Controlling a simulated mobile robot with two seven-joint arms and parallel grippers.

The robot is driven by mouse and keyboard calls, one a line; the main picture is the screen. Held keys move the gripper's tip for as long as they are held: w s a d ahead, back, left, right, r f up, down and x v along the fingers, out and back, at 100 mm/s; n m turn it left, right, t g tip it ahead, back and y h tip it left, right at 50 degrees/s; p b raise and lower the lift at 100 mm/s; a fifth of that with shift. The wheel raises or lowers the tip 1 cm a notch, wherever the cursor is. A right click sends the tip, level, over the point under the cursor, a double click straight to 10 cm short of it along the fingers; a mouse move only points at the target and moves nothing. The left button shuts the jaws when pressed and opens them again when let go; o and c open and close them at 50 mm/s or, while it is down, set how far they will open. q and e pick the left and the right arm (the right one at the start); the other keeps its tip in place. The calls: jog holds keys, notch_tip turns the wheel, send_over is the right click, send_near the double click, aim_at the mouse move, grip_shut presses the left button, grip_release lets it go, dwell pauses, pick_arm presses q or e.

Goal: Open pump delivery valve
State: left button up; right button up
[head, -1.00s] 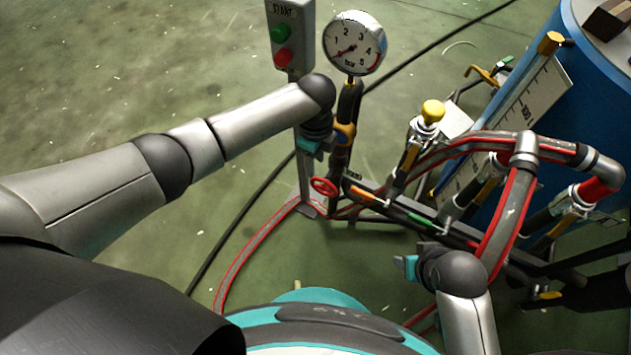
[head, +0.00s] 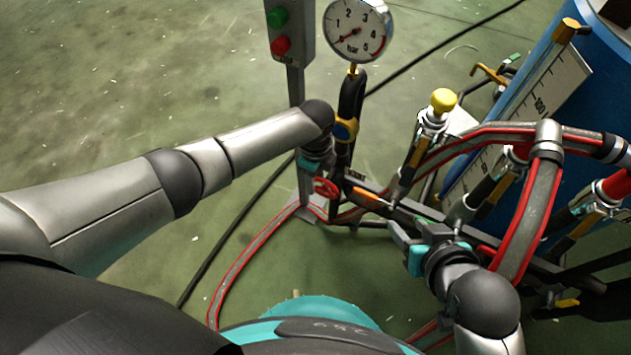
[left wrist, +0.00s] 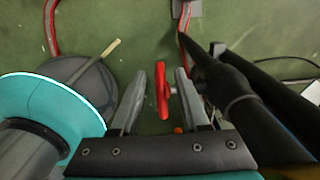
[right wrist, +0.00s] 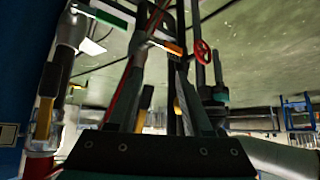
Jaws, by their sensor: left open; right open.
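A red handwheel (head: 327,188) sits low on the pipework below the gauge. I cannot read which valve is labelled pump delivery. My left gripper (head: 318,172) is just above the wheel and points down. In the left wrist view the wheel (left wrist: 162,90) shows edge-on between the open fingers (left wrist: 157,85), with gaps on both sides. My right gripper (head: 412,235) is open and empty beside the lower pipe. An orange lever (head: 368,197) lies on that pipe to its upper left. The right wrist view shows the orange lever (right wrist: 167,46) and the wheel (right wrist: 201,52) beyond the fingers (right wrist: 162,60).
A pressure gauge (head: 356,32) and a button box (head: 288,28) stand above the left gripper. Red-striped hoses (head: 528,215), a yellow knob (head: 443,100) and a blue tank (head: 600,90) crowd the right. Open green floor (head: 120,90) lies to the left.

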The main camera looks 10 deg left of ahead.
pick_arm(q)
jog(key=shift+f+b, duration=0.3)
jog(key=shift+f, duration=0.3)
pick_arm(e)
jog(key=shift+w+a+t+y, duration=0.4)
jog(key=shift+w+a+t, duration=0.15)
jog(key=shift+a, duration=0.3)
pick_arm(q)
grip_shut()
